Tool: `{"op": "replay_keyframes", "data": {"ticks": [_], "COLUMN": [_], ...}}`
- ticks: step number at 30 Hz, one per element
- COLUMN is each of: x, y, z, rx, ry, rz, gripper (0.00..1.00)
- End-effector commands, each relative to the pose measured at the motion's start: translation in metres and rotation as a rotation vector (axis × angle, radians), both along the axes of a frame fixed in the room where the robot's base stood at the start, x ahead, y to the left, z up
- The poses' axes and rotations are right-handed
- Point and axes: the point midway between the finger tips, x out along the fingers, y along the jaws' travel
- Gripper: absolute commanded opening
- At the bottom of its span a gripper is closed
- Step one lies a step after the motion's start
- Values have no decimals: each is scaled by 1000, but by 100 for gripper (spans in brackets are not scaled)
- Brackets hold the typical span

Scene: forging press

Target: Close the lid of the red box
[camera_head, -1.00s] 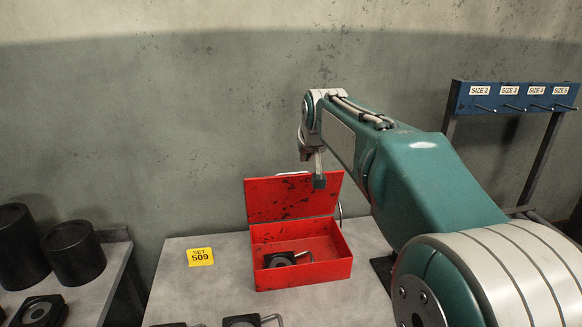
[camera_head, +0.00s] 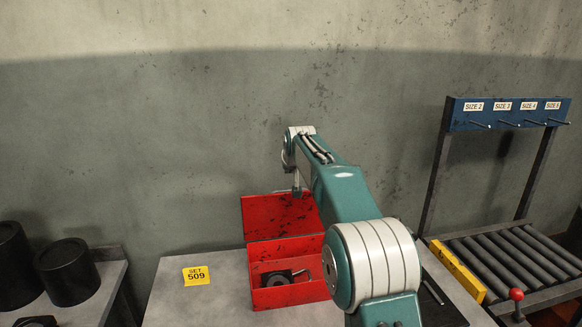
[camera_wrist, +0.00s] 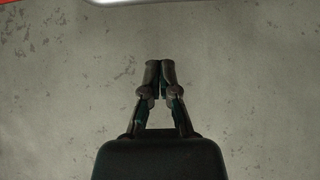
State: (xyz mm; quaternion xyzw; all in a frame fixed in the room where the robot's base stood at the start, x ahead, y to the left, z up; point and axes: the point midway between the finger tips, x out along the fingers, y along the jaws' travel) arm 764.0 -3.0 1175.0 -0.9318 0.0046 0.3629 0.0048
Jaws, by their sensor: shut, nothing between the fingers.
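The red box (camera_head: 275,298) stands on the grey table with its front toward me. Its lid (camera_head: 268,218) is open and tilted up at the back. A black part with a bent metal handle (camera_head: 279,277) lies inside the box. My gripper (camera_head: 297,191) is at the upper edge of the lid, and I cannot tell whether it touches it. In the wrist view the fingers (camera_wrist: 159,68) are shut and empty, over a bare grey surface. A thin red edge (camera_wrist: 25,3) shows at the top left there. My arm hides the right side of the box and lid.
A yellow "SET 509" tag (camera_head: 196,276) lies left of the box. Black cylinders (camera_head: 68,271) stand on a side table at the left. A roller conveyor (camera_head: 510,258) and a blue hook rack (camera_head: 508,113) are at the right. A wall stands behind the box.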

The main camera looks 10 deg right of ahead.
Motion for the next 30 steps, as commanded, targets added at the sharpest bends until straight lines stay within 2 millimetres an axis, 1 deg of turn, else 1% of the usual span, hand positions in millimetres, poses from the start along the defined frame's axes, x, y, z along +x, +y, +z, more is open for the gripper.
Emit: {"op": "replay_keyframes", "data": {"ticks": [1, 3, 9, 14, 24, 30], "x": [5, 11, 23, 14, -7, -12], "y": [0, 0, 0, 0, 1, 1], "z": [-6, -11, -23, -25, -37, -40], "rx": [0, 0, 0, 1, 1, 1], "ry": [1, 1, -1, 0, 0, -2], "rz": [0, 0, 0, 1, 2, 2], "gripper": [0, 0, 0, 0, 0, 0]}}
